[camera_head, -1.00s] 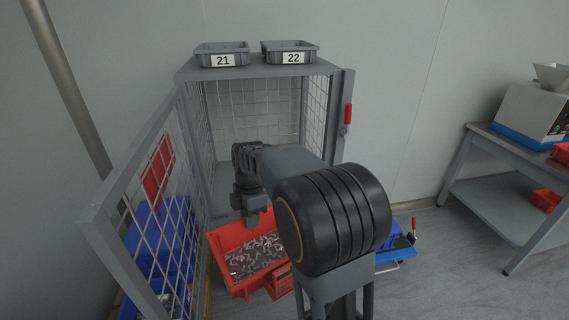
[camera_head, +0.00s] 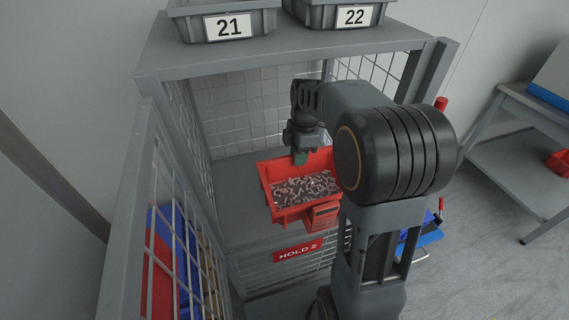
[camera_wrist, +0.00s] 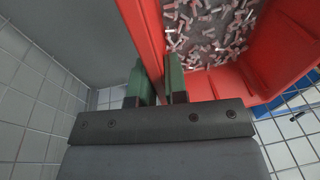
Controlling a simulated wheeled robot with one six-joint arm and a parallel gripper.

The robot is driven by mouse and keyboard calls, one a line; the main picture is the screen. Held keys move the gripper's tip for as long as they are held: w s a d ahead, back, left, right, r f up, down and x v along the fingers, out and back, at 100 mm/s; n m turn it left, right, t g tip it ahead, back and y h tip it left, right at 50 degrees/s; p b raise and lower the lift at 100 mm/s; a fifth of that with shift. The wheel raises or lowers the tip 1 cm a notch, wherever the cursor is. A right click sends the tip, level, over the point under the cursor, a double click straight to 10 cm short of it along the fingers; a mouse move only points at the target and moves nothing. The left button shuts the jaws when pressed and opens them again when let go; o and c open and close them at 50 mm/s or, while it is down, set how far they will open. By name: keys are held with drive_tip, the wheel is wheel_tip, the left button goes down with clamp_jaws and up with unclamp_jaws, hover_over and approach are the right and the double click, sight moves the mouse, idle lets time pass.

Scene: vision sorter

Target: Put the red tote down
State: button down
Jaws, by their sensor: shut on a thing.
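The red tote (camera_head: 268,186) holds many small metal parts and sits inside the open cage, over or on its grey shelf (camera_head: 243,224). I cannot tell whether its base touches the shelf. My gripper (camera_head: 300,158) is at the tote's far wall, and its tip is partly hidden there. In the wrist view my gripper (camera_wrist: 157,88) has its green fingers on both sides of the red tote's wall (camera_wrist: 148,42), shut on it. The tote looks about level.
A red HOLD 2 sign (camera_head: 298,250) marks the shelf front. The cage's mesh door (camera_head: 150,220) stands open at the left. Grey bins 21 (camera_head: 228,27) and 22 (camera_head: 350,15) stand on the cage top. A bench (camera_head: 520,150) is at the right.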

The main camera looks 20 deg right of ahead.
drive_tip(key=shift+w+f+b, duration=0.6)
drive_tip(key=shift+w+f, duration=2.5)
drive_tip(key=shift+w, duration=0.15)
drive_tip(key=shift+w+f+b, duration=0.55)
drive_tip(key=shift+w+f, duration=2.55)
drive_tip(key=shift+w, duration=0.15)
drive_tip(key=c, duration=1.1)
unclamp_jaws()
drive_tip(key=shift+c, duration=0.2)
wheel_tip(320, 180, up, 12)
drive_tip(key=w+d+p, duration=0.1)
drive_tip(key=p, duration=0.2)
drive_tip(key=shift+w+d, duration=0.15)
drive_tip(key=shift+d, duration=0.05)
